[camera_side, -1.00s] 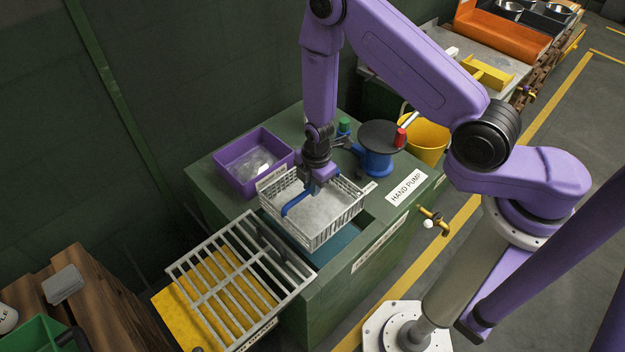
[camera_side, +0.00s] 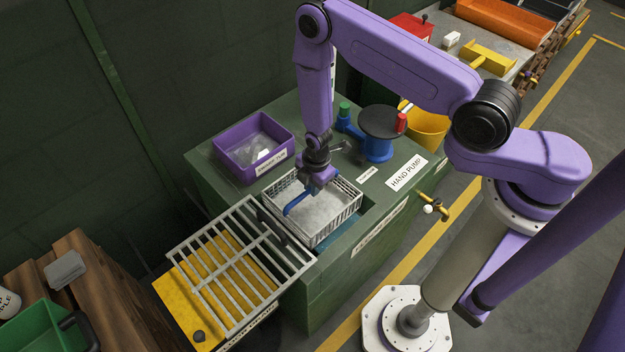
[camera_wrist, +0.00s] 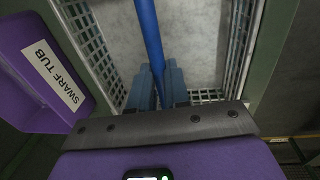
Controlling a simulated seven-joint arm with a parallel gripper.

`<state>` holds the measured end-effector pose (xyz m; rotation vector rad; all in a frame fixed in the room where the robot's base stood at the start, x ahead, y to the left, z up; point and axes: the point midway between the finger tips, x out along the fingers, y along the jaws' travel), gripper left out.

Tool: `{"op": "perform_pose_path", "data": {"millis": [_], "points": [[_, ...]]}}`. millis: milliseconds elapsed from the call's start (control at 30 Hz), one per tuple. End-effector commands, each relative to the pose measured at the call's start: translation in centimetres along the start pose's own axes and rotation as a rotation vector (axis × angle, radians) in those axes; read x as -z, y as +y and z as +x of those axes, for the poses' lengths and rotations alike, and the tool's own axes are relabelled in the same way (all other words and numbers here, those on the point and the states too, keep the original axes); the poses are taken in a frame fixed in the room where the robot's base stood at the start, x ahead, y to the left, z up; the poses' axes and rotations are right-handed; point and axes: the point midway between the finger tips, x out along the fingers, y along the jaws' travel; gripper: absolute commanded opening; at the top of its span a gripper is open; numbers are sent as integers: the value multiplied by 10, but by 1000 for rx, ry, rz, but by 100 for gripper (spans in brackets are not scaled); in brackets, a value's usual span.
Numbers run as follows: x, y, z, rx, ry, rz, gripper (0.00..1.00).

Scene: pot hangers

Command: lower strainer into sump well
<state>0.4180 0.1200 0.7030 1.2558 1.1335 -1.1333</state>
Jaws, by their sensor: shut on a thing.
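The strainer (camera_side: 325,214) is a pale wire basket with a grey floor and a blue bar handle (camera_side: 297,203). In the side view it sits low at the sump well (camera_side: 352,232), an opening in the green cabinet top, with its upper walls still showing above the surface. My gripper (camera_side: 314,190) is shut on the blue handle. In the wrist view the two blue-grey fingers (camera_wrist: 158,88) clasp the handle (camera_wrist: 148,35), with the mesh walls (camera_wrist: 92,40) on both sides. The basket's underside is hidden.
A purple swarf tub (camera_side: 253,147) stands behind left of the strainer. A slatted grey grate (camera_side: 238,262) lies at the left over a yellow surface. A blue hand pump (camera_side: 377,140) stands behind right. A brass tap (camera_side: 436,204) sticks out from the cabinet's right side.

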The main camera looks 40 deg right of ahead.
Motion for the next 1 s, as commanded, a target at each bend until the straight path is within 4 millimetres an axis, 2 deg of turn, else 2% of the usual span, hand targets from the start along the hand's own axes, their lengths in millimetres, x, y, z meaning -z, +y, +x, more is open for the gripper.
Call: {"op": "perform_pose_path", "data": {"millis": [1000], "points": [[0,-7,69,0,0,1,0]]}}
